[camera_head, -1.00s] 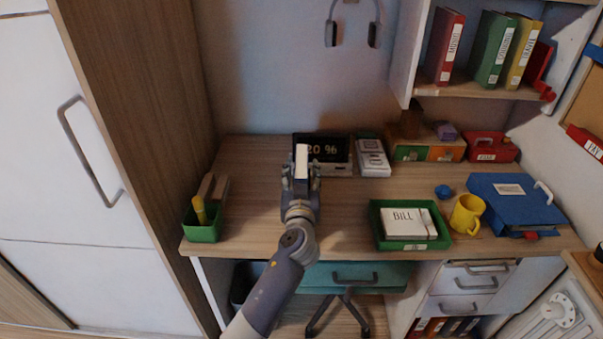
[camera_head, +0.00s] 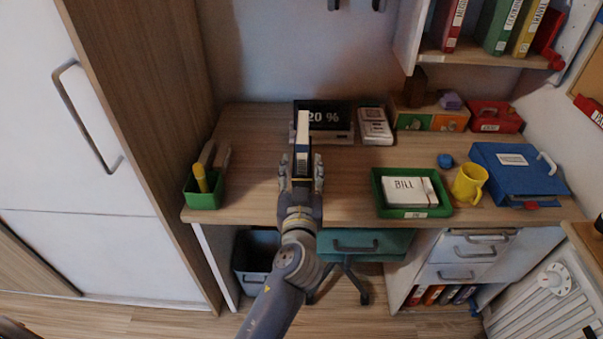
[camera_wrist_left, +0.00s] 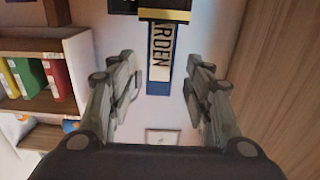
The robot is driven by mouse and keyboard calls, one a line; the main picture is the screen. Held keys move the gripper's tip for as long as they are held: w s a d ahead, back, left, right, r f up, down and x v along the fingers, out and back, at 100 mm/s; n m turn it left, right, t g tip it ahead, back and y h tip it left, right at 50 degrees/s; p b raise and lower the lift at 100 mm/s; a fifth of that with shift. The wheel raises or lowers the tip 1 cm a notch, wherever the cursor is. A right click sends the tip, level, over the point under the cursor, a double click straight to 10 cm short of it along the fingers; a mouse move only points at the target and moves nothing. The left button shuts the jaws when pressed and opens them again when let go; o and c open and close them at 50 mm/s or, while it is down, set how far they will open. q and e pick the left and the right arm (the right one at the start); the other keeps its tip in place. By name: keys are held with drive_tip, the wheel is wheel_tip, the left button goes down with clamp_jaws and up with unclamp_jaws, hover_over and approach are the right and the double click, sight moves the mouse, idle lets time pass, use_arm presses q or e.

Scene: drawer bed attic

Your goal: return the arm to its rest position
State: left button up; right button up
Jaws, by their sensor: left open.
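My left gripper (camera_head: 300,172) is over the desk (camera_head: 252,160), its fingers pointing toward the wall. It is open; both fingers also show apart in the left wrist view (camera_wrist_left: 158,90). A narrow blue and white binder (camera_head: 302,138) shows upright just beyond and between the fingers. In the left wrist view the binder (camera_wrist_left: 159,58) bears letters reading "RDEN", with clear gaps to both fingers. The binder's lower part is hidden by the gripper in the head view. My right gripper is out of view.
A green pen holder (camera_head: 203,190) stands left, near the tall wardrobe (camera_head: 140,110). A dark display (camera_head: 330,118) stands at the back. A green tray (camera_head: 412,212), yellow mug (camera_head: 469,183) and blue binder (camera_head: 515,170) sit right. A shelf (camera_head: 480,55) hangs above right.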

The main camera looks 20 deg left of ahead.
use_arm(q)
drive_tip(key=shift+s+d, duration=0.1)
drive_tip(key=shift+s, duration=0.3)
